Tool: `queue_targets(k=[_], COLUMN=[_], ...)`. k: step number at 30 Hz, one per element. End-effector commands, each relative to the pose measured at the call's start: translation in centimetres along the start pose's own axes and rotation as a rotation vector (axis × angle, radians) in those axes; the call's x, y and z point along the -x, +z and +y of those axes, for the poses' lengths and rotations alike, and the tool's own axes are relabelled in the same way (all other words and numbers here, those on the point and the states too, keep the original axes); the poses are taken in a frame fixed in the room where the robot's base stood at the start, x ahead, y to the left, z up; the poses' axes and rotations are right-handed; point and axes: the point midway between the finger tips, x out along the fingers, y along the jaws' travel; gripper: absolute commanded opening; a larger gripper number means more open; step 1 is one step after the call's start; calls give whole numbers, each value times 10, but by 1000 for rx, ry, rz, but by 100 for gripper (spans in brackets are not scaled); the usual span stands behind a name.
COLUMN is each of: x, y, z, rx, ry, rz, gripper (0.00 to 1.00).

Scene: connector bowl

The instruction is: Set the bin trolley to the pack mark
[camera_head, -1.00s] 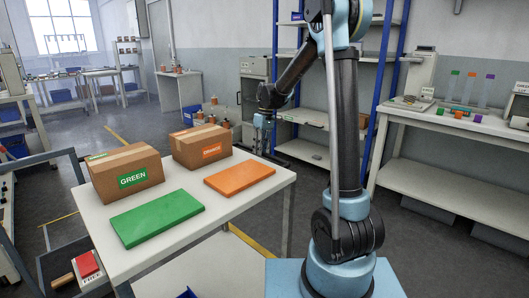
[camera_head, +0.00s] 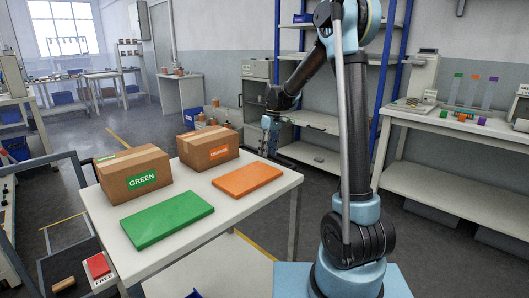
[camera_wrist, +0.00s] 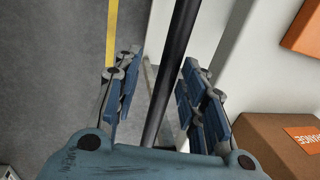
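A white table-like unit (camera_head: 228,205) with a lower shelf (camera_head: 225,268) stands in the head view; I cannot tell whether it is the bin trolley. It carries a box marked GREEN (camera_head: 133,176), a box marked ORANGE (camera_head: 208,149), a green panel (camera_head: 166,221) and an orange panel (camera_head: 247,179). My gripper (camera_head: 269,135) is at its far right edge. In the wrist view my gripper (camera_wrist: 155,95) is open, its fingers on either side of a dark bar (camera_wrist: 180,50). A gap shows left of the bar; the right finger is close to it. I cannot make out the pack mark.
Yellow floor lines (camera_head: 118,137) run behind the unit, and one shows in the wrist view (camera_wrist: 111,35). A blue-post shelf (camera_head: 315,118) stands behind my arm and a long bench (camera_head: 450,122) at right. Floor is open at back left.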

Motion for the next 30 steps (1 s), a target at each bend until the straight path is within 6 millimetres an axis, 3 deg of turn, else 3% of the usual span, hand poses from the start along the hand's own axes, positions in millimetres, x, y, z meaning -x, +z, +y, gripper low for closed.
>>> queue_targets(k=[7, 21, 30], x=[14, 95, 118], y=[0, 0, -1], z=[-1, 1, 2], rx=[1, -1, 0], ry=[-2, -1, 0], rz=[0, 0, 0], gripper=[38, 38, 38])
